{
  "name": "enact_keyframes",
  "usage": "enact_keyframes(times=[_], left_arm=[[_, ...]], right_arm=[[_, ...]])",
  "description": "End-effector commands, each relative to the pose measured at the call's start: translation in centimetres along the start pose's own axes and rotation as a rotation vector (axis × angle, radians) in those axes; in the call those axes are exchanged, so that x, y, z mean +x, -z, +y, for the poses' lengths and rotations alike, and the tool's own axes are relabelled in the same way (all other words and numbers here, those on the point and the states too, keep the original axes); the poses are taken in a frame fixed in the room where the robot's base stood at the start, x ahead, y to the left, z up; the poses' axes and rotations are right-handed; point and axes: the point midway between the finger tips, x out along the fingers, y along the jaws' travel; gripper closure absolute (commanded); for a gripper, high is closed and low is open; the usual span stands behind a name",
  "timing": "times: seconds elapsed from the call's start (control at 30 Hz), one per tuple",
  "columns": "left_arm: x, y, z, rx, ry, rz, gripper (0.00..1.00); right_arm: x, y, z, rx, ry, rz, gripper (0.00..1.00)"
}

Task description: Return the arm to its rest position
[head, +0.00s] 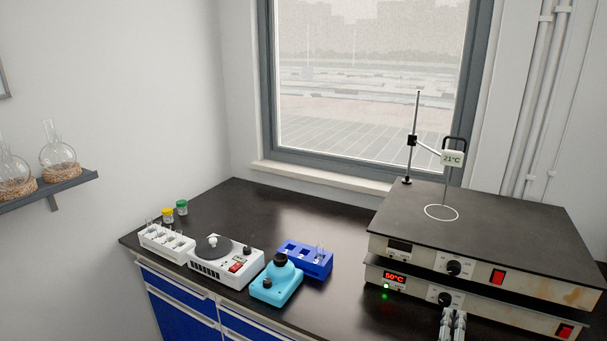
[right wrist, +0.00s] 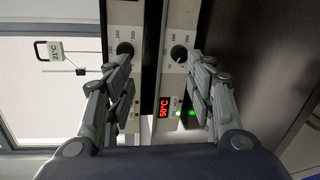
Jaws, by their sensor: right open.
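My right gripper (head: 453,325) shows at the bottom right of the head view, just in front of the lower hotplate (head: 376,283). In the right wrist view the same gripper (right wrist: 160,85) has its two fingers spread apart with nothing between them. The lower hotplate's red display (right wrist: 164,106) reads 50°C, with a green light lit beside it. One knob (right wrist: 178,54) of the hotplates shows near the right finger, and another knob (right wrist: 124,48) near the left finger. I cannot tell whether the fingers touch them. My left gripper is not in view.
An upper hotplate (head: 480,215) sits above the lower one, with a rod stand (head: 415,140) and a 21°C sensor (head: 453,158) behind. A blue rack (head: 305,262), teal mixer (head: 276,286), white stirrer (head: 226,266) and white rack (head: 165,243) stand left on the black bench (head: 250,205).

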Motion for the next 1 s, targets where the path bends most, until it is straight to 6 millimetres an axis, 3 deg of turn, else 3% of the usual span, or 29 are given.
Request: enact_keyframes(times=[0.03,0.13,0.2,0.3,0.5,0.7,0.77,1.0], left_arm=[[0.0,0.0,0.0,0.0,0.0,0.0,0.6],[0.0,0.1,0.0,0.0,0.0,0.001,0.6],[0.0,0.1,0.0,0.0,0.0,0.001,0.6],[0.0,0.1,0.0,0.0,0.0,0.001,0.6],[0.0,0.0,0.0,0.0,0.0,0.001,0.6],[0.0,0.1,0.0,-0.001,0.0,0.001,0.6],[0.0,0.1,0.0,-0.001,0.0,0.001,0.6],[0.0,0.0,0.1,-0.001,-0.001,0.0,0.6]], right_arm=[[-2.1,-0.4,-2.7,0.118,0.103,-0.001,0.5],[-7.0,-1.0,-7.9,0.379,0.345,-0.026,0.5],[-10.7,-1.1,-10.7,0.529,0.501,-0.052,0.5],[-15.2,-0.9,-13.3,0.676,0.678,-0.087,0.5],[-22.4,-0.5,-15.8,0.854,0.936,-0.148,0.5],[-28.6,-0.2,-16.7,0.962,1.144,-0.206,0.5],[-30.4,-0.1,-16.7,0.988,1.203,-0.223,0.5],[-28.6,1.4,-21.1,0.973,1.214,-0.237,0.5]])
